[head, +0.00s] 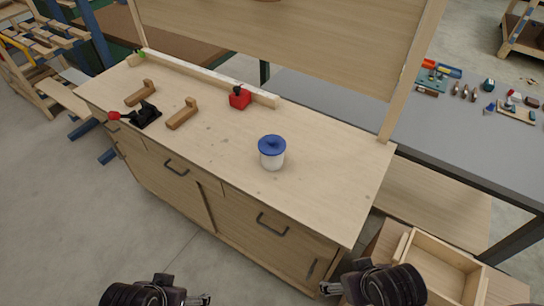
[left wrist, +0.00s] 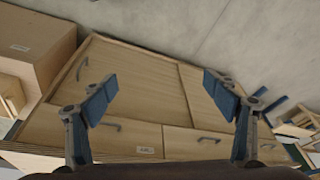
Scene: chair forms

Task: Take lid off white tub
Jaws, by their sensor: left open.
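The white tub (head: 271,161) stands upright on the wooden workbench top (head: 225,155), right of its middle, in the head view. Its blue lid (head: 271,145), with a small knob, sits on top of it. My left gripper (head: 203,300) is at the bottom edge of the head view, in front of the bench and well apart from the tub. In the left wrist view its two blue-padded fingers (left wrist: 159,84) are spread with nothing between them. My right gripper (head: 328,288) is low in front of the bench's right end, apart from the tub; its finger opening is unclear.
A long pale strip (head: 205,78) runs along the back. An open wooden box (head: 440,265) stands at lower right. Bench around the tub is clear.

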